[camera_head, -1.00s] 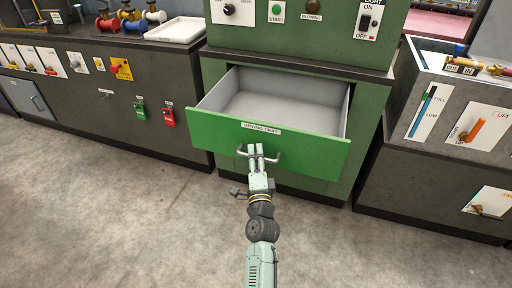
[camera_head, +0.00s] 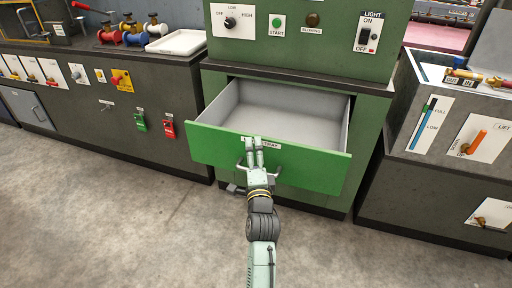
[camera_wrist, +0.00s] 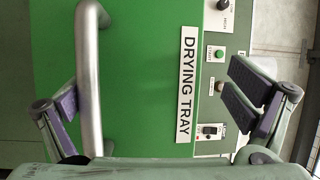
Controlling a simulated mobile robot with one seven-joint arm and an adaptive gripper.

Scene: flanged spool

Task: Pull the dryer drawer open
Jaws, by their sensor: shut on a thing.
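The dryer drawer (camera_head: 215,146) has a green front and a light grey inside. It stands pulled well out of the green dryer cabinet, and its visible inside is empty. Its metal bar handle (camera_head: 276,166) also shows in the wrist view (camera_wrist: 89,80). My gripper (camera_wrist: 160,100) is at the drawer front with its fingers wide apart. The handle lies between them, close beside the left finger in the wrist view; I cannot tell if they touch. The other finger is well clear of it, past the DRYING TRAY label (camera_wrist: 187,84). In the head view my gripper partly covers that label.
The dryer's control panel (camera_head: 290,30) with knob, button and light switch is above the drawer. Another dark unit (camera_head: 440,180) stands right. The concrete floor (camera_head: 120,220) in front is clear.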

